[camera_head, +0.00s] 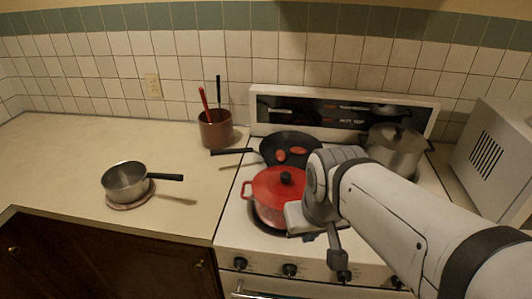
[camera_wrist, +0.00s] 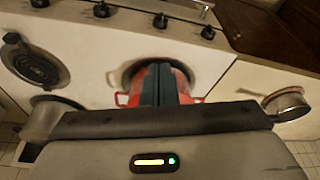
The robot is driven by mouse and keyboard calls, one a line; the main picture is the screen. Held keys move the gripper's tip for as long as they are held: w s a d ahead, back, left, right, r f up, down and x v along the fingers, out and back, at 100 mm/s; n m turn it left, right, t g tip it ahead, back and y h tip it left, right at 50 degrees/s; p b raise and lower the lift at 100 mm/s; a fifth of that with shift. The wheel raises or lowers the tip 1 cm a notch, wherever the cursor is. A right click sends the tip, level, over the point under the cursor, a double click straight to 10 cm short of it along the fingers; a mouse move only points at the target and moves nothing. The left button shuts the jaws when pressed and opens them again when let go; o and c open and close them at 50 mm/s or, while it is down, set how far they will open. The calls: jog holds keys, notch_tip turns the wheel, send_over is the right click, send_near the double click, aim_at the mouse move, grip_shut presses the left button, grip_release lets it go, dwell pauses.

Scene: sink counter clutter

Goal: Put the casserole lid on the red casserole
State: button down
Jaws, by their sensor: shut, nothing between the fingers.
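The red casserole (camera_head: 268,212) stands on the front left burner of the white stove. In the wrist view, my gripper's dark fingers (camera_wrist: 158,85) are together and empty. They cover the middle of the casserole (camera_wrist: 187,84), whose two side handles show. The lid's knob is hidden there. Whether the fingers touch anything cannot be told.
A black frying pan (camera_head: 300,146) with red items lies behind the casserole. A steel pot (camera_head: 395,150) stands at the back right. A microwave (camera_head: 492,155) is at the right. A small saucepan (camera_head: 126,182) and a utensil crock (camera_head: 215,130) stand on the left counter, otherwise clear.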

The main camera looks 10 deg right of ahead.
jog(key=shift+s, duration=0.1)
notch_tip(320, 180, up, 3)
jog(key=m+g+p, duration=0.2)
jog(key=m+g, duration=0.1)
jog(key=m, duration=0.3)
send_over(284, 189)
jog(key=s+a, duration=0.2)
jog(key=s, duration=0.2)
notch_tip(284, 189, down, 10)
jog(key=shift+w+r+p, duration=0.15)
jog(key=shift+r+p, duration=0.1)
jog(key=shift+p, duration=0.4)
jog(key=w+d, duration=0.1)
jog(key=w+p, duration=0.1)
jog(key=w, duration=0.1)
jog(key=shift+d, duration=0.35)
jog(key=shift+w+d+f, duration=0.1)
jog(key=shift+w+d, duration=0.1)
jog(key=shift+w, duration=0.05)
